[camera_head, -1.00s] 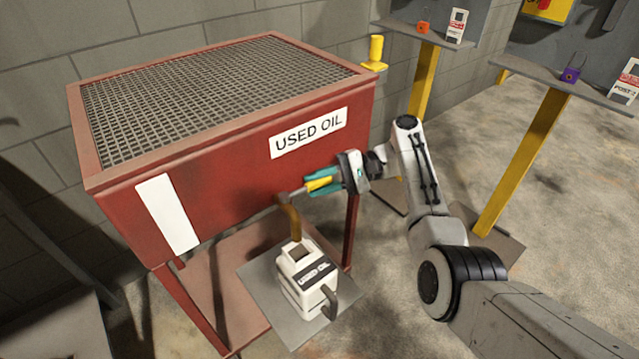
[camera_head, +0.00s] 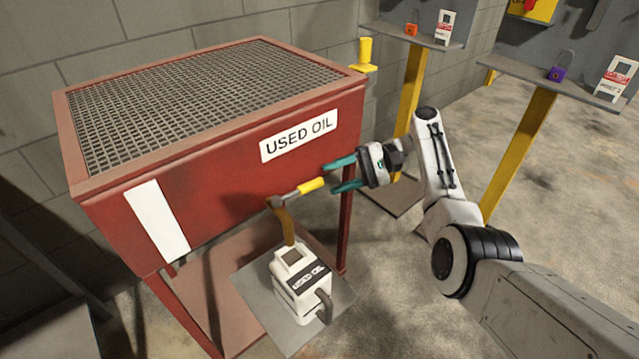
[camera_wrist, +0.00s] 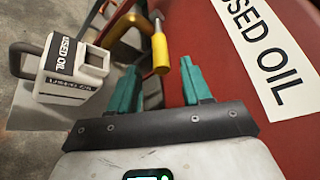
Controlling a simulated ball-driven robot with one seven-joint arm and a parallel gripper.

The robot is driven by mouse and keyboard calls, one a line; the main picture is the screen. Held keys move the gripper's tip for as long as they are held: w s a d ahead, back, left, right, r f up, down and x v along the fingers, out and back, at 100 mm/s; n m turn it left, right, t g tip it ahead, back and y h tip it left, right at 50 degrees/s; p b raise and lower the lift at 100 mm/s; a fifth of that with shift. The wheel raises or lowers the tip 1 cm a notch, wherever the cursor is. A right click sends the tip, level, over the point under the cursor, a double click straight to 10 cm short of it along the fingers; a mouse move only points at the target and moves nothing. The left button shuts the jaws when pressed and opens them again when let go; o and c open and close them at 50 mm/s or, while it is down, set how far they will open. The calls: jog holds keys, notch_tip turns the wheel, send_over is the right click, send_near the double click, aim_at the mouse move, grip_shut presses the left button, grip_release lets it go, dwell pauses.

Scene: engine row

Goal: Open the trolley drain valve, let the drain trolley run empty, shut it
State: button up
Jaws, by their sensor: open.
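The red drain trolley (camera_head: 225,190) has a grid top and a USED OIL label (camera_head: 298,136). The drain valve's yellow handle (camera_head: 312,186) points right from a grey stem at its front; it also shows in the wrist view (camera_wrist: 160,50). A tan-brown spout or stream (camera_head: 287,225) runs from the valve down to the white USED OIL jug (camera_head: 297,285); I cannot tell which. My gripper (camera_head: 333,175) is open and empty, just right of the handle's end. In the wrist view the handle's end lies near and between the teal fingertips (camera_wrist: 159,69).
The jug stands on a grey plate (camera_head: 250,285). A blank white strip (camera_head: 157,222) is on the trolley's front. Yellow-legged stands (camera_head: 520,150) with small locks and tags stand at right. A yellow fitting (camera_head: 365,53) is at the trolley's back corner.

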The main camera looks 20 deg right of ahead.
jog(key=shift+v, duration=2.05)
jog(key=shift+c, duration=0.5)
jog(key=shift+a+f, duration=0.1)
jog(key=shift+f, duration=0.05)
jog(key=shift+c, duration=0.8)
jog(key=f+t+h+p, duration=0.1)
jog(key=f, duration=0.1)
jog(key=a+f+t+h+p, duration=0.1)
jog(key=f+p, duration=0.1)
jog(key=a+f+n+t+h+p, duration=0.1)
jog(key=f+t+p, duration=0.1)
jog(key=shift+f, duration=0.1)
jog(key=c, duration=0.6)
jog(key=s+n+t+h+p, duration=0.1)
jog(key=s+a+f+t+h+p, duration=0.1)
jog(key=p, duration=0.1)
jog(key=s+f+n+t+h+p, duration=0.1)
jog(key=p, duration=0.1)
jog(key=shift+a+f+n+h, duration=0.25)
jog(key=shift+a+n+h, duration=0.05)
grip_shut()
jog(key=n+t+h+p, duration=0.6)
jog(key=n+p, duration=0.1)
jog(key=p, duration=0.2)
send_near(313, 189)
jog(key=shift+m, duration=0.3)
jog(key=p+x, duration=0.2)
jog(key=x, duration=0.5)
jog(key=shift+r, duration=0.1)
